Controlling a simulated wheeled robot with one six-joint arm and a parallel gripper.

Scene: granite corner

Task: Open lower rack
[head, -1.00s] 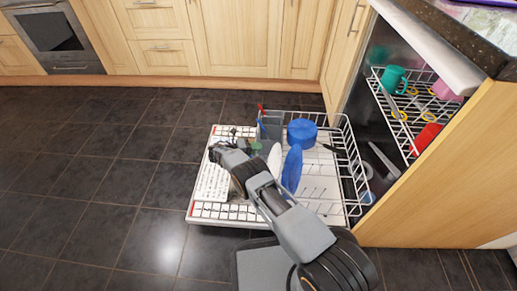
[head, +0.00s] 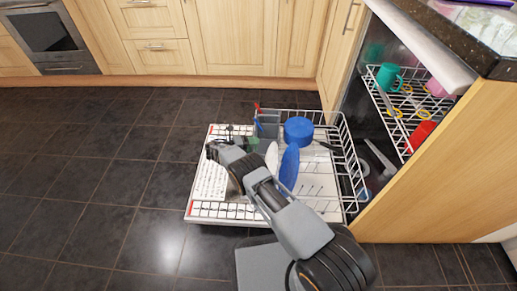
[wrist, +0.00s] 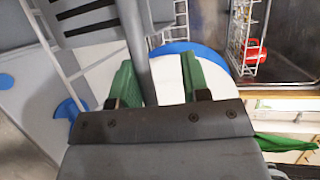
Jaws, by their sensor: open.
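The lower rack (head: 349,152) is a white wire basket standing out over the lowered white dishwasher door (head: 207,186). It holds a blue round container (head: 298,131), a blue plate (head: 289,166), a white plate (head: 271,156) and a grey cutlery basket (head: 268,125). My arm reaches over the door to the rack's left side, hiding part of its front. In the wrist view my gripper (wrist: 165,82) has its green fingers apart, with a grey bar passing between them in the picture. I cannot tell whether they touch it.
The upper rack (head: 388,110) is inside the dishwasher, with a teal mug (head: 389,77), a pink cup (head: 438,88) and a red item (head: 422,134). A granite counter (head: 480,38) overhangs at right. Dark tiled floor (head: 90,190) is clear at left.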

